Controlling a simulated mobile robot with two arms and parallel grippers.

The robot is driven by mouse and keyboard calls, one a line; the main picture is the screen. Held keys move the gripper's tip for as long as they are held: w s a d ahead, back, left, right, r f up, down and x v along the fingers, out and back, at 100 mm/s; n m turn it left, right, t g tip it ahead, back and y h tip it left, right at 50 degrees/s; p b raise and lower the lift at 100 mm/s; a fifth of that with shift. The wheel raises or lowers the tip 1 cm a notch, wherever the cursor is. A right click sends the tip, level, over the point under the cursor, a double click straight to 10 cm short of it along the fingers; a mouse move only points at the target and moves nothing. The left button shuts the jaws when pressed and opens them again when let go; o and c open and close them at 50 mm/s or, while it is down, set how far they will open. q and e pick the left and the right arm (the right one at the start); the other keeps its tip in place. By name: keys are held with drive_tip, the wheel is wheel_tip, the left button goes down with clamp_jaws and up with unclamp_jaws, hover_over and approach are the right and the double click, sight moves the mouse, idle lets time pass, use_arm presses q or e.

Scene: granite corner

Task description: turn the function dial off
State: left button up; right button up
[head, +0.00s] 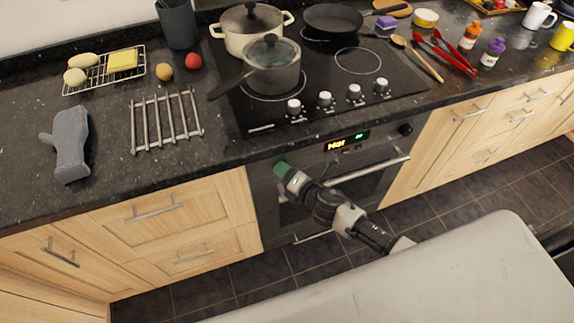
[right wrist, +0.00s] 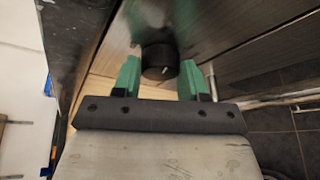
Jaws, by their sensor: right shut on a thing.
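The function dial (right wrist: 158,62) is a round black knob on the oven front, with a small pale mark on its face. In the right wrist view it sits between the two green fingers of my right gripper (right wrist: 160,76). My right gripper is shut on it. In the head view my right gripper (head: 281,169) is at the left end of the oven's control panel and hides the dial there. The oven (head: 345,165) has a lit display (head: 347,141) with orange and green characters. My left gripper is not in view.
A second black knob (head: 405,129) is at the right end of the panel. Below runs the oven door handle (head: 370,170). Above is the hob with a grey saucepan (head: 271,66), a cream pot (head: 250,25) and a frying pan (head: 333,18). The tiled floor (head: 215,290) is clear.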

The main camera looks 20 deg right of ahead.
drive_tip(key=shift+s+a+n+h+p, duration=0.1)
drive_tip(key=shift+a+n+h+p, duration=0.1)
drive_tip(key=shift+n+h+p, duration=1.8)
drive_tip(key=shift+a+n+h+p, duration=0.2)
drive_tip(key=shift+n+h+p, duration=1.1)
drive_tip(key=shift+n+p, duration=1.4)
drive_tip(key=shift+g, duration=0.3)
drive_tip(key=o, duration=0.9)
drive_tip(key=p+v, duration=0.1)
drive_tip(key=v, duration=0.9)
drive_tip(key=shift+s+r, duration=0.15)
drive_tip(key=shift+s, duration=0.2)
